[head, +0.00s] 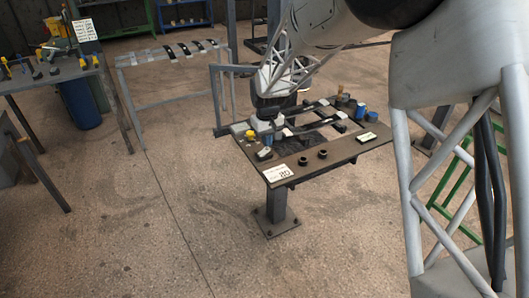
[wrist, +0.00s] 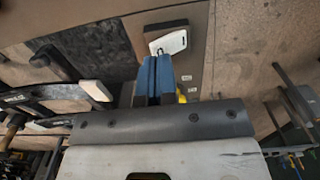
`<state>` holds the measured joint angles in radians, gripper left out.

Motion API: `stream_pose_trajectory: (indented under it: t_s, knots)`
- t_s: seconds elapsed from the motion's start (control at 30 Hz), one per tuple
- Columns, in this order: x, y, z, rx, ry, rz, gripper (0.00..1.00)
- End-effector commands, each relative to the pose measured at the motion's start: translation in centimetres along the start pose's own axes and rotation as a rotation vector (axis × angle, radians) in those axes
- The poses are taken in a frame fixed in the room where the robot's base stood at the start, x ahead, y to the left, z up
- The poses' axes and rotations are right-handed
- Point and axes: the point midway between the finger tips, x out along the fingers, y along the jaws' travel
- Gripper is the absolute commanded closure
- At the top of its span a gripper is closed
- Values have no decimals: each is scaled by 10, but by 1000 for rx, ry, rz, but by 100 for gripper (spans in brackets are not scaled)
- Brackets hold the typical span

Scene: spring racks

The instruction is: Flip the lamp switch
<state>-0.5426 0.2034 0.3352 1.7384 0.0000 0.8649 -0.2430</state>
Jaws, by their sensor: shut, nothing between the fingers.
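A small box with a white face and dark sides, which looks like the lamp switch (wrist: 172,42), sits on the brown tabletop at the upper middle of the wrist view. A small dark part shows at its lower left edge, close to my fingertips. It seems to be the small pale box (head: 264,153) at the table's left side in the head view. My gripper (wrist: 153,62) has blue fingers shut together with nothing between them. The fingertips are just below the box in the picture; whether they touch it I cannot tell. No lamp can be clearly made out.
The workbench (head: 340,155) holds a paper sign (head: 279,173), two dark rings (head: 312,157), a blue can (head: 360,111) and dark rails. A yellow item (head: 250,134) lies near my gripper. A cluttered table (head: 50,80) stands at the left. The front floor is clear.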

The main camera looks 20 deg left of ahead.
Motion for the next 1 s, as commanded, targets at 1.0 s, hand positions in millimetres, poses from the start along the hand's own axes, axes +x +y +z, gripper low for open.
stream_pose_trajectory:
  t_s: [1.0]
  knots:
    - [11,0,0,0,0,0,100]
